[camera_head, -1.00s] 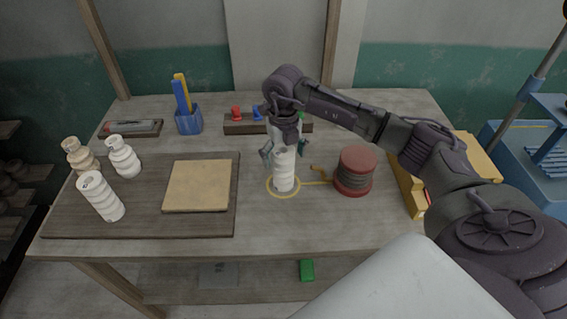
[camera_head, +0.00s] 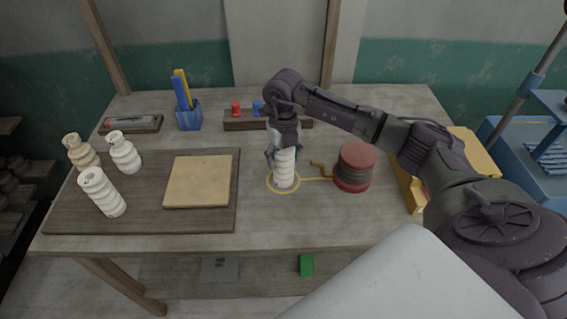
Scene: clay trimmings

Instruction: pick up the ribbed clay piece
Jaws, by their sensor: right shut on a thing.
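A white ribbed clay piece (camera_head: 285,172) stands upright inside a yellow ring (camera_head: 270,188) marked on the workbench. My right gripper (camera_head: 285,154) comes down from above and is shut on its upper part, hiding some of it. Whether the piece's base is clear of the bench, I cannot tell. Three similar pieces stand at the left: a white ribbed one (camera_head: 102,193), a white one with a neck (camera_head: 125,152) and a beige one (camera_head: 82,152). My left gripper is out of view.
A dark board (camera_head: 140,219) at the left bears a tan square slab (camera_head: 198,183). A red-ended spool (camera_head: 355,167) stands right of the ring. Behind are a blue holder (camera_head: 188,117), a wooden rack (camera_head: 240,125) and a flat tray (camera_head: 130,124). A yellow box (camera_head: 475,152) is at the right.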

